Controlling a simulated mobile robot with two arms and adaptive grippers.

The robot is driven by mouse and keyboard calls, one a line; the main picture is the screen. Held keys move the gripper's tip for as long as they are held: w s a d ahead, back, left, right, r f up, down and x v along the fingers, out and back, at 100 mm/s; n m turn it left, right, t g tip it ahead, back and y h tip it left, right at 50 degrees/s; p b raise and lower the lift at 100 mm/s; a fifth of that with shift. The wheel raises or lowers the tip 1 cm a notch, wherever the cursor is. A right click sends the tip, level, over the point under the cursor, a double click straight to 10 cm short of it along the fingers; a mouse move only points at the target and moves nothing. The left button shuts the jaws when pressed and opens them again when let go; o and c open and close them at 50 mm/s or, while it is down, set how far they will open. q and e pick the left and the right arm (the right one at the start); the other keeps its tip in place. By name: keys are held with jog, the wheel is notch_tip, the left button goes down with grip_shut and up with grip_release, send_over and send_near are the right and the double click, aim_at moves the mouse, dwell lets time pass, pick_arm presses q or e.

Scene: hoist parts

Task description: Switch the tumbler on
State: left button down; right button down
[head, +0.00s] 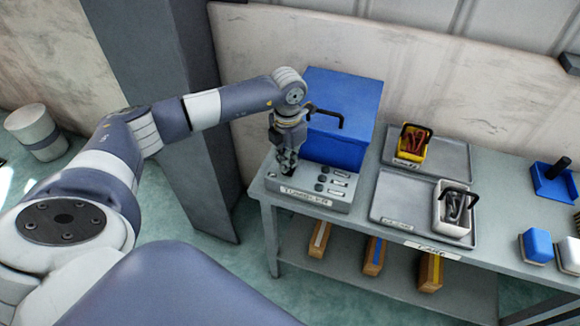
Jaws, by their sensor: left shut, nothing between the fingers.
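The tumbler is a blue box (343,96) with a dark handle, standing at the left end of the table. In front of it is a grey control panel (310,205) with a label that is hard to read and several dark buttons or knobs beside small white labels. My left gripper (286,168) is shut and empty, pointing down at the left part of this panel. It covers what lies under its fingertips, and I cannot tell whether it touches the panel. My right gripper is out of view.
Right of the tumbler, a grey tray (452,158) holds a yellow bin (412,156). A nearer tray (385,208) holds a white bin (453,228). Farther right are a blue holder (552,190) and blue-and-white blocks (537,246). Several wooden pieces lie on the lower shelf (340,278).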

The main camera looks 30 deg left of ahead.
pick_arm(q)
jog(key=shift+s+f+b, duration=0.1)
jog(key=shift+f+b, duration=0.7)
jog(key=shift+f, duration=0.25)
jog(key=shift+r, duration=0.2)
jog(key=shift+r+p, duration=0.8)
jog(key=shift+r, duration=0.1)
jog(key=shift+r+p, duration=1.45)
jog(key=shift+r, duration=1.05)
jog(key=shift+f, duration=0.1)
